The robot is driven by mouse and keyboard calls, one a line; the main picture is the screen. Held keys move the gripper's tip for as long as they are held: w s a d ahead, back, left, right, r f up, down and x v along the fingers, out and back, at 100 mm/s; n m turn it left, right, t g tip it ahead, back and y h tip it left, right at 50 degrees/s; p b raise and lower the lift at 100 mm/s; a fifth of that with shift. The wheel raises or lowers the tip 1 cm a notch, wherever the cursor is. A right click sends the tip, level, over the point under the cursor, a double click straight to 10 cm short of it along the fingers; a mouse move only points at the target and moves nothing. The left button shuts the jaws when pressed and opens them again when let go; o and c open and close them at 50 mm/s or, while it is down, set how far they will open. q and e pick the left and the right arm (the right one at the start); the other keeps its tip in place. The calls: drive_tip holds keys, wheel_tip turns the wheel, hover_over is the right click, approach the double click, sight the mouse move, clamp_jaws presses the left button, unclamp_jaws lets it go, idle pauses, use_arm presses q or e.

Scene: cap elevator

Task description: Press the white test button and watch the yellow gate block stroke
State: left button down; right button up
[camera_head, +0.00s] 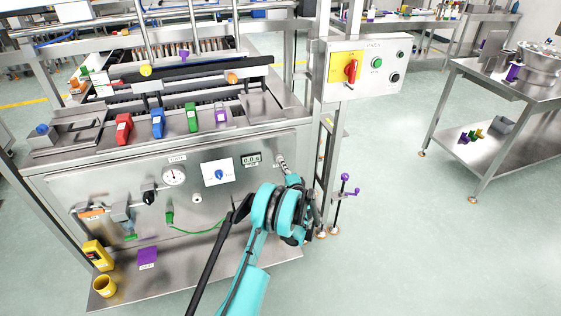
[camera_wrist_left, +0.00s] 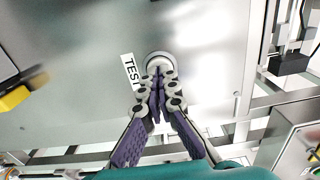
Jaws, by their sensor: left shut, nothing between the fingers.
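In the left wrist view, a round pale button (camera_wrist_left: 158,60) in a metal ring sits on the steel panel beside a label reading TEST (camera_wrist_left: 131,72). My left gripper (camera_wrist_left: 160,75) is shut and empty, its tips over the near edge of the button; I cannot tell whether they touch. In the head view the left gripper (camera_head: 284,172) is small and partly hidden by its teal wrist, at the panel's right side. A yellow block (camera_head: 97,255) with a label is at the panel's lower left; I cannot tell whether it is the gate block. My right gripper is not in view.
The front panel carries a gauge (camera_head: 174,176), a blue dial (camera_head: 219,174) and a digital display (camera_head: 251,159). A green cable crosses below them. A switch box (camera_head: 366,68) on a post stands to the right. Open floor lies between the machine and the right-hand table (camera_head: 497,150).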

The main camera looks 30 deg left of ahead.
use_arm(q)
drive_tip(key=shift+w+a, duration=0.3)
drive_tip(key=shift+a, duration=0.05)
idle(0.4)
drive_tip(key=shift+v, duration=2.75)
drive_tip(key=s+d+r+n+g+h, duration=0.1)
drive_tip(key=s+d+r+n+h, duration=0.2)
drive_tip(key=s+d+r, duration=0.35)
drive_tip(key=s+d+r+n+g+h, duration=0.2)
drive_tip(key=s+d+r+h, duration=0.1)
drive_tip(key=s+r, duration=0.5)
drive_tip(key=s+d+n+h, duration=0.1)
drive_tip(key=s+d+h, duration=0.3)
drive_tip(key=s+d, duration=0.4)
drive_tip(key=s+d+f+n+g+h, duration=0.1)
drive_tip(key=s+d+n+h, duration=0.1)
drive_tip(key=s+d, duration=0.7)
drive_tip(key=s+h, duration=0.1)
drive_tip(key=s, duration=0.5)
drive_tip(key=shift+s+f+g+h, duration=0.3)
drive_tip(key=shift+f+h, duration=0.05)
drive_tip(key=shift+h, duration=0.05)
